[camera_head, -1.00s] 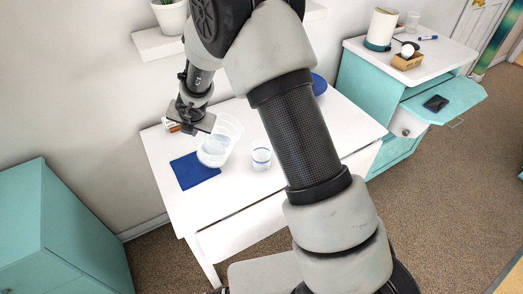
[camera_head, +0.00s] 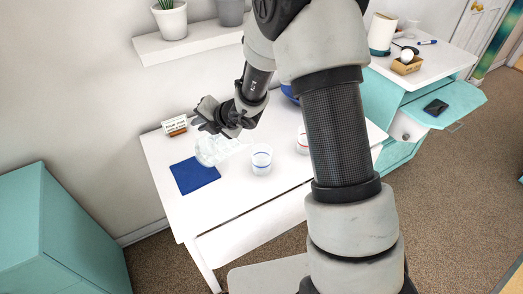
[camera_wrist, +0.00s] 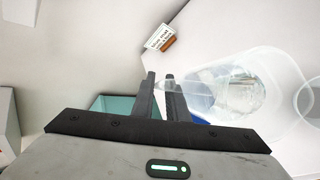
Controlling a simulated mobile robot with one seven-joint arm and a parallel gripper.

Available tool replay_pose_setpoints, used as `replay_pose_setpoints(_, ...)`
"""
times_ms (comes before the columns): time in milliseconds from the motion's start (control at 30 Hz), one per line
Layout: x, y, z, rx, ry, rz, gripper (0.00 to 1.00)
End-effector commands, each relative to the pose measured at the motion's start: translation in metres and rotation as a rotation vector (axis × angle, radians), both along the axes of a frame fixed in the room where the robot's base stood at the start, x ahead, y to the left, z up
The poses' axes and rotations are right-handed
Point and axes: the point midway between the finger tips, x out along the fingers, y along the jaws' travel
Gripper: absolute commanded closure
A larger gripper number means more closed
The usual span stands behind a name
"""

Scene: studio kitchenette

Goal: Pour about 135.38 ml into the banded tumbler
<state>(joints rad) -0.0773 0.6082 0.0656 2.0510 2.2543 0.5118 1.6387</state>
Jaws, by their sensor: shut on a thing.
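A clear jug (camera_head: 210,151) is tilted over to the right above the table, its mouth side toward a clear tumbler with a blue band (camera_head: 261,160). My gripper (camera_head: 212,122) is shut on the jug at its upper left side. In the wrist view the fingers (camera_wrist: 162,97) are close together beside the jug (camera_wrist: 238,88), which has clear liquid in it. A clear rim at the right edge of that view (camera_wrist: 309,100) is probably the tumbler. A second glass with a red band (camera_head: 303,143) stands farther right, partly behind my arm. I cannot make out a stream or the tumbler's level.
A blue mat (camera_head: 194,177) lies on the white table (camera_head: 215,208) below the jug. A small sign card (camera_head: 174,125) stands at the back left edge. A blue dish (camera_head: 289,93) is partly hidden behind my arm. A shelf with pots (camera_head: 190,44) hangs above. The table front is clear.

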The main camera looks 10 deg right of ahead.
Motion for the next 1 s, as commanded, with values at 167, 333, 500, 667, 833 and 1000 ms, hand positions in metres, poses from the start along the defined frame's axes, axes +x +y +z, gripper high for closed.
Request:
replay_pose_setpoints(167, 0.000, -0.005, 0.005, 0.069, -0.026, 0.000, 1.00)
replay_pose_setpoints(333, -0.001, -0.008, 0.012, 0.116, -0.041, 0.000, 1.00)
replay_pose_setpoints(500, -0.002, -0.011, 0.017, 0.149, -0.051, 0.000, 1.00)
replay_pose_setpoints(667, -0.003, -0.013, 0.020, 0.168, -0.058, 0.001, 1.00)
replay_pose_setpoints(833, -0.003, -0.014, 0.023, 0.188, -0.065, 0.001, 1.00)
replay_pose_setpoints(1000, -0.004, -0.016, 0.026, 0.210, -0.072, 0.001, 1.00)
